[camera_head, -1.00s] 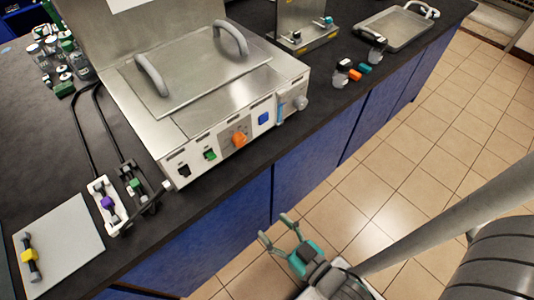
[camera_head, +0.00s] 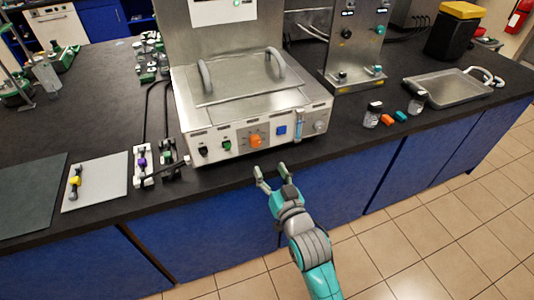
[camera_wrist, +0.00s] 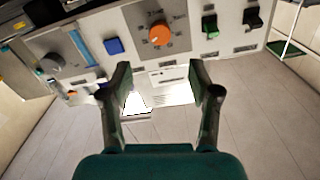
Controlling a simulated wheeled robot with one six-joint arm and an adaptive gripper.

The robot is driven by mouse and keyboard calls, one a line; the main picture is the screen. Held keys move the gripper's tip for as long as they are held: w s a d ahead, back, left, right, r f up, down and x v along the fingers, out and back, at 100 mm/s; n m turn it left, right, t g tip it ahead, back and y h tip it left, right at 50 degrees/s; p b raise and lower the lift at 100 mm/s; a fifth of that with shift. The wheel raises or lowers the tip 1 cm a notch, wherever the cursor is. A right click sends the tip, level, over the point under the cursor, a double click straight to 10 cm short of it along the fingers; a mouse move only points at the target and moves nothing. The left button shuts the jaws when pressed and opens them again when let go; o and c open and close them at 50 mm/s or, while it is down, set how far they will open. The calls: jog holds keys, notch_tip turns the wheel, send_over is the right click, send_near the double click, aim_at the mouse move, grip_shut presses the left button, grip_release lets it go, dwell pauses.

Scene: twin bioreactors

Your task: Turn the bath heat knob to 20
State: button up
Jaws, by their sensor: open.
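The steel bath (camera_head: 240,85) stands on the black bench, its white front panel facing me. An orange knob (camera_head: 255,141) sits mid-panel inside a printed scale; it also shows in the wrist view (camera_wrist: 160,33), upside down. I cannot read which number it points to, nor tell for certain from labels which control is the bath heat knob. My gripper (camera_head: 271,177) is open and empty, in front of and below the orange knob, apart from the panel. In the wrist view its fingers (camera_wrist: 160,78) stand spread, below the knob in the picture.
Beside the knob are a blue button (camera_head: 281,130), green switch (camera_head: 227,145), black switch (camera_head: 203,151) and grey knob (camera_head: 320,127). Jars and a tray (camera_head: 450,86) stand to the right. The floor before the bench is clear.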

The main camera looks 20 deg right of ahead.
aim_at(257, 144)
jog(key=w, duration=1.1)
jog(key=shift+r, duration=0.1)
jog(key=c, duration=1.2)
